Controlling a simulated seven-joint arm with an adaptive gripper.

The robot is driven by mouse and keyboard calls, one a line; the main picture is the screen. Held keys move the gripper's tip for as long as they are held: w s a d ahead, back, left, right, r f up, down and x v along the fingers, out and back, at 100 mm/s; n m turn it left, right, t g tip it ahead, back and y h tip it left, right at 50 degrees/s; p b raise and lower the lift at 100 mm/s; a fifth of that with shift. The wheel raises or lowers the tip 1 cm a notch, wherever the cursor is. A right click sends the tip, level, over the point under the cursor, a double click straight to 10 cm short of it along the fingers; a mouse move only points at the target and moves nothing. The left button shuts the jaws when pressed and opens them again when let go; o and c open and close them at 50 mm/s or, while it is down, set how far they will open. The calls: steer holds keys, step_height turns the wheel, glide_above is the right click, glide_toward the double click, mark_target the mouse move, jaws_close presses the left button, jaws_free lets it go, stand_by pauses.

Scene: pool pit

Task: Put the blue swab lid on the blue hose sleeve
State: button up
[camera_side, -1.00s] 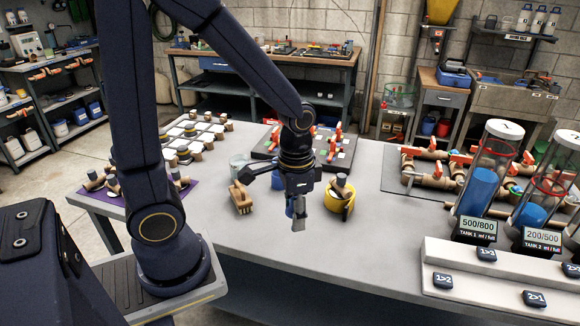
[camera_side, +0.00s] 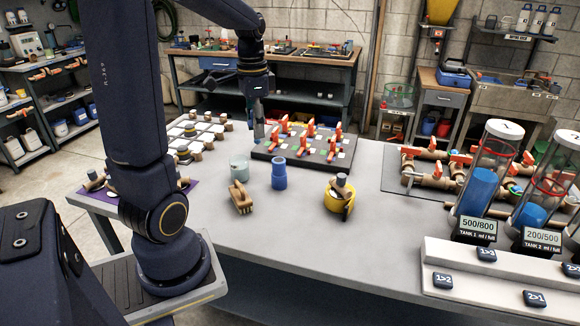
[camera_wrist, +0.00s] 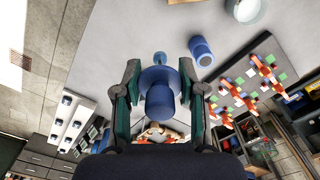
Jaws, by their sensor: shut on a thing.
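The blue hose sleeve (camera_side: 279,173) stands upright and alone on the grey table, left of centre. It also shows in the wrist view (camera_wrist: 201,51), above and right of my gripper. My gripper (camera_wrist: 160,80) is shut on the blue swab lid (camera_wrist: 159,98), with a finger on each side. The lid has a wide round flange, a knob facing the wrist camera and a small blue end beyond. In the side view my gripper (camera_side: 259,132) is raised behind and left of the sleeve, apart from it. The lid is not clear there.
A pale jar (camera_side: 239,169) and a wooden brush (camera_side: 240,199) are left of the sleeve. A yellow cup (camera_side: 340,203) holding things stands right. A dark board (camera_side: 262,158) with red-handled valves lies behind. Clear tabletop lies between sleeve and yellow cup.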

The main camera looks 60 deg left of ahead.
steer(key=shift+s+a+n, duration=0.3)
steer(key=shift+s+a, duration=0.2)
steer(key=shift+a, duration=0.35)
glide_above(279, 160)
steer(key=f, duration=0.9)
steer(key=shift+s+d+f, duration=0.1)
steer(key=shift+s+f, duration=0.15)
steer(key=shift+w+f, duration=0.15)
steer(key=shift+f, duration=0.1)
steer(key=shift+w+f, duration=0.1)
steer(key=shift+f, duration=1.5)
steer(key=shift+f, duration=0.15)
steer(key=o, duration=0.9)
steer(key=shift+o, duration=0.2)
